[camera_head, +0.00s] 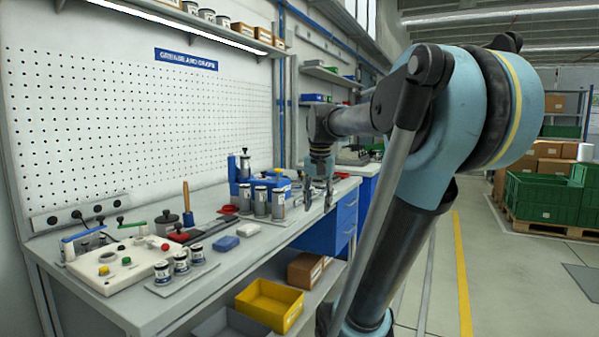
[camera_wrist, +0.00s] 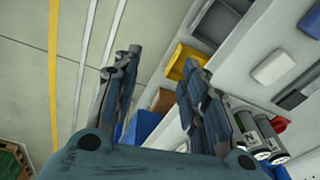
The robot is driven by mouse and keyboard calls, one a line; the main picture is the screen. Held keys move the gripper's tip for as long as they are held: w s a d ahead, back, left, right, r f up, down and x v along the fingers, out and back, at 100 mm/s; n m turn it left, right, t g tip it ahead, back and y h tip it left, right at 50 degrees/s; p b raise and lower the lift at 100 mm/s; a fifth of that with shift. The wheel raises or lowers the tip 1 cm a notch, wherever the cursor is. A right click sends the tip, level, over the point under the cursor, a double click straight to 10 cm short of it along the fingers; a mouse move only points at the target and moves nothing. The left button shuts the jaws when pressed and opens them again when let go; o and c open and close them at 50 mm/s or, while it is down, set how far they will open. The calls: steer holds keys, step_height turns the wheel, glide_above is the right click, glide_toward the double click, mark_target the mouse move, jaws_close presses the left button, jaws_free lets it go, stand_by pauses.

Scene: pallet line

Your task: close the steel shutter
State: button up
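I cannot make out a steel shutter in either view; my arm covers part of the middle and right of the head view. My gripper (camera_head: 318,201) points down near the far end of the workbench, beside several upright grey canisters (camera_head: 261,201). In the wrist view, my gripper (camera_wrist: 160,65) has its two dark fingers well apart with nothing between them, so it is open and empty. The canisters also show there (camera_wrist: 262,135), to the right of the right finger.
The grey workbench (camera_head: 225,265) carries a control box with buttons (camera_head: 120,272), small jars (camera_head: 181,262) and tools. A yellow bin (camera_head: 270,303) and blue drawers (camera_head: 345,222) are below. Green crates (camera_head: 540,198) stand on a pallet at right. The floor by the yellow line (camera_head: 462,275) is clear.

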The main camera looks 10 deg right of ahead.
steer(key=w+r+m, duration=0.3)
steer(key=w+r, duration=0.4)
steer(key=w, duration=0.3)
steer(key=w+r+m+g, duration=0.1)
steer(key=w+r+m, duration=0.1)
steer(key=w+r, duration=0.65)
steer(key=w+r+m, duration=0.3)
steer(key=w+r, duration=0.2)
steer(key=w, duration=0.7)
steer(key=w+m, duration=0.4)
steer(key=w, duration=0.5)
steer(key=shift+g, duration=0.3)
step_height(320, 180, down, 17)
steer(key=shift+s+a+r, duration=0.1)
steer(key=shift+a, duration=0.05)
steer(key=shift+c, duration=0.6)
jaws_close()
